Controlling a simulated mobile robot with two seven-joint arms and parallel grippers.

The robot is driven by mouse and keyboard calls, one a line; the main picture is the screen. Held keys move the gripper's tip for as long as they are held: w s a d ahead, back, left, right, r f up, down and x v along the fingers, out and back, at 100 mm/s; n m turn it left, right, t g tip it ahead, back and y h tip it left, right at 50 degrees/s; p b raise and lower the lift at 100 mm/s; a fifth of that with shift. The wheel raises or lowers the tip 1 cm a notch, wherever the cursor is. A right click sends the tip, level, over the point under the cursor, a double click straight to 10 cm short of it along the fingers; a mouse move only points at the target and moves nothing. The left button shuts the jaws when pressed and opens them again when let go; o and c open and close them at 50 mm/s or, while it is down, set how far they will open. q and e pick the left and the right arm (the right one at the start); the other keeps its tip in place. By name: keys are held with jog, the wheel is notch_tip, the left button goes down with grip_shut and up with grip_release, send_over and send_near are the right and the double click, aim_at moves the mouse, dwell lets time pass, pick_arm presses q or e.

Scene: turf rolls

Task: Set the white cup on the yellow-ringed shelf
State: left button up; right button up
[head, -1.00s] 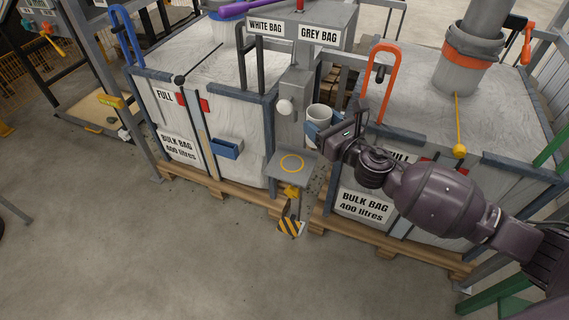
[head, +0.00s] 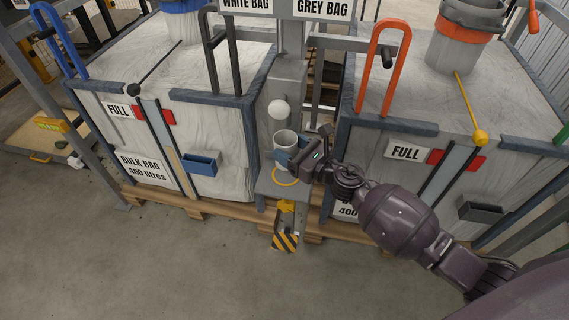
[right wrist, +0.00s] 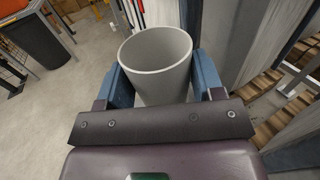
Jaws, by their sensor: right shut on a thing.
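The white cup (head: 285,141) is upright, its open mouth facing up, between the fingers of my right gripper (head: 284,150). In the right wrist view the cup (right wrist: 156,66) sits between two blue fingers of the gripper (right wrist: 160,85) that press on its sides. The shelf (head: 268,188) is a small grey plate on the post, with a yellow ring (head: 285,176) on its top. The cup appears just above the back of the shelf; whether it touches is unclear. The gripper hides part of the shelf and ring. My left gripper is out of the picture.
A white knob (head: 278,110) sits on the post above the shelf. Bulk bags stand on both sides, with a blue tray (head: 199,163) on the left one and an orange handle (head: 382,66) at right. A striped yellow-black plate (head: 286,242) hangs below.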

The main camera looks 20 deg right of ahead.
jog(key=shift+f, duration=0.9)
jog(key=shift+f+b, duration=0.15)
jog(key=shift+b, duration=0.2)
notch_tip(320, 180, down, 4)
jog(key=shift+r+b, duration=0.25)
jog(key=shift+b, duration=0.6)
jog(key=shift+r, duration=0.25)
jog(key=shift+f, duration=0.25)
jog(key=o, duration=0.5)
jog(key=shift+f, duration=0.1)
jog(key=o, duration=0.5)
jog(key=shift+c, duration=0.2)
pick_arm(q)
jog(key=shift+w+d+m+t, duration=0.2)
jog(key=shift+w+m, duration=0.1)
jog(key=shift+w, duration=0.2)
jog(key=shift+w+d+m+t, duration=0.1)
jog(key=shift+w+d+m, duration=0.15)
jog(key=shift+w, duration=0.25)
